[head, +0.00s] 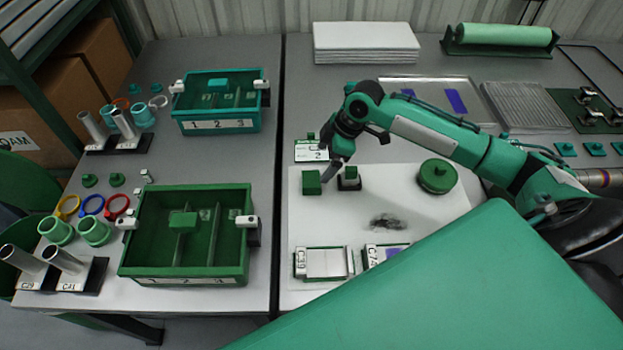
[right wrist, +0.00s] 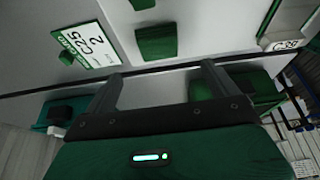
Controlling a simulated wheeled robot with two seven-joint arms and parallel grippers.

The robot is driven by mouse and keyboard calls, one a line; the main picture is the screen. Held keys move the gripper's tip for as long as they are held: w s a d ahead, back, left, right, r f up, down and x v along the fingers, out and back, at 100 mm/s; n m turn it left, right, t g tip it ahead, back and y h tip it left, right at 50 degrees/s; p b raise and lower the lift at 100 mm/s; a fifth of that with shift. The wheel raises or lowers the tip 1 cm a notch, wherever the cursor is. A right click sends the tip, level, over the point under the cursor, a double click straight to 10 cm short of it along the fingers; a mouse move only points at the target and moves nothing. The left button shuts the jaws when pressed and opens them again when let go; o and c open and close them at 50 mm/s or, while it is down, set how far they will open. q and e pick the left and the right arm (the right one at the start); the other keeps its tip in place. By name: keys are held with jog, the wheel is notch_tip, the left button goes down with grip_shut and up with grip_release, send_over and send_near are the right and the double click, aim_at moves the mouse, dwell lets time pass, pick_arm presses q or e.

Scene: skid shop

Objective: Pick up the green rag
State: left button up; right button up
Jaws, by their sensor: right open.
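A small green block-like piece (head: 311,182), which seems to be the green rag, lies on the white mat (head: 400,205) just below a label card (head: 311,151). My right gripper (head: 338,168) points down above the mat, between and slightly behind these two. In the right wrist view my open right gripper (right wrist: 160,76) is empty, with one green piece (right wrist: 157,42) just beyond the gap between its fingers. I cannot tell how high the fingers are. My left gripper is not in view.
A round green lidded object (head: 437,176) and a dark smudge (head: 387,222) are on the mat. Two labelled trays (head: 323,263) stand at its front. Green divided bins (head: 185,235) stand on the left table. A white stack (head: 365,42) is at the back.

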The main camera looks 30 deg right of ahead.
aim_at(313, 179)
jog(key=x, duration=0.3)
jog(key=shift+w+d, duration=0.1)
jog(key=shift+w, duration=0.05)
jog(key=shift+f, duration=0.5)
jog(key=x, duration=0.4)
jog(key=shift+f+p, duration=0.2)
jog(key=shift+p, duration=0.1)
jog(key=shift+f, duration=0.25)
jog(key=shift+c, duration=0.9)
jog(key=c, duration=0.7)
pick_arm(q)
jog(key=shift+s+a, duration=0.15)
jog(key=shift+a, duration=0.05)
pick_arm(e)
jog(key=shift+c, duration=0.9)
